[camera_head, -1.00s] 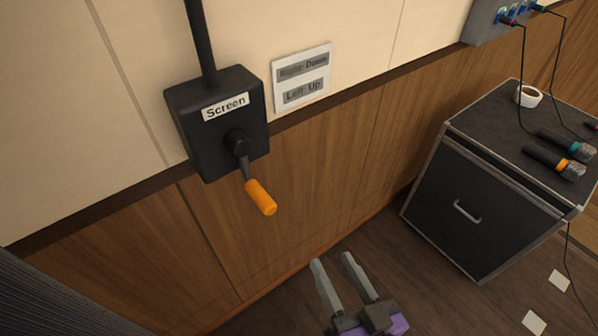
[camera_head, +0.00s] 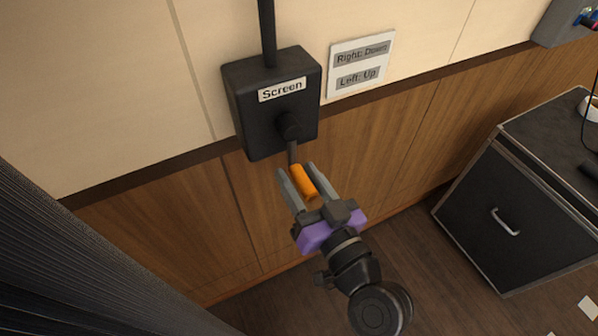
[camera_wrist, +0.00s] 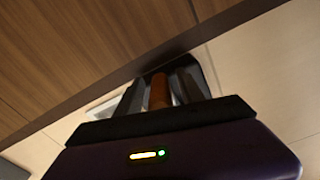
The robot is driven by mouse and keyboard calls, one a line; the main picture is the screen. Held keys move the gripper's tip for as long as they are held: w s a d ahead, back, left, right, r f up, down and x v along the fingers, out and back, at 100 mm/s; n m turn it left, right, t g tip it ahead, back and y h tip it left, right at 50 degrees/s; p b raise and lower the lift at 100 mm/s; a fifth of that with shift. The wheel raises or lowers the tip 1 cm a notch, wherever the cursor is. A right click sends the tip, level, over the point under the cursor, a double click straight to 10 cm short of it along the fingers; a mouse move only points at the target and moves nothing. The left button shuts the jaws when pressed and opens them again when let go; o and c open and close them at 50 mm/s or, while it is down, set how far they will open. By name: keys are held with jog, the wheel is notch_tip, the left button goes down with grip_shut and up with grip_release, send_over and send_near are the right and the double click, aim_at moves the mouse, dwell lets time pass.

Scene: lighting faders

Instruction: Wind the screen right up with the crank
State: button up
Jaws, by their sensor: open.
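The crank box (camera_head: 273,103), black and labelled "Screen", is fixed to the wall in the head view. Its crank hangs down from the hub, with an orange handle (camera_head: 303,181) at the end. My gripper (camera_head: 296,174) is open, with one finger on each side of the orange handle. Whether either finger touches it I cannot tell. In the wrist view the orange handle (camera_wrist: 159,92) stands between the two dark fingers, with the box (camera_wrist: 205,80) behind. A sign (camera_head: 360,65) beside the box reads "Right: Down" and "Left: Up". The screen itself is not in view.
A black case (camera_head: 500,215) with a metal handle stands on the floor at the right. A dark ribbed surface (camera_head: 70,260) fills the lower left. A grey panel with cables (camera_head: 565,22) is on the wall at the upper right. The wall around the crank is clear.

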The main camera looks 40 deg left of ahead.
jog(key=shift+w+a, duration=0.1)
jog(key=shift+a, duration=0.1)
jog(key=shift+c, duration=0.3)
grip_shut()
dwell(1.1)
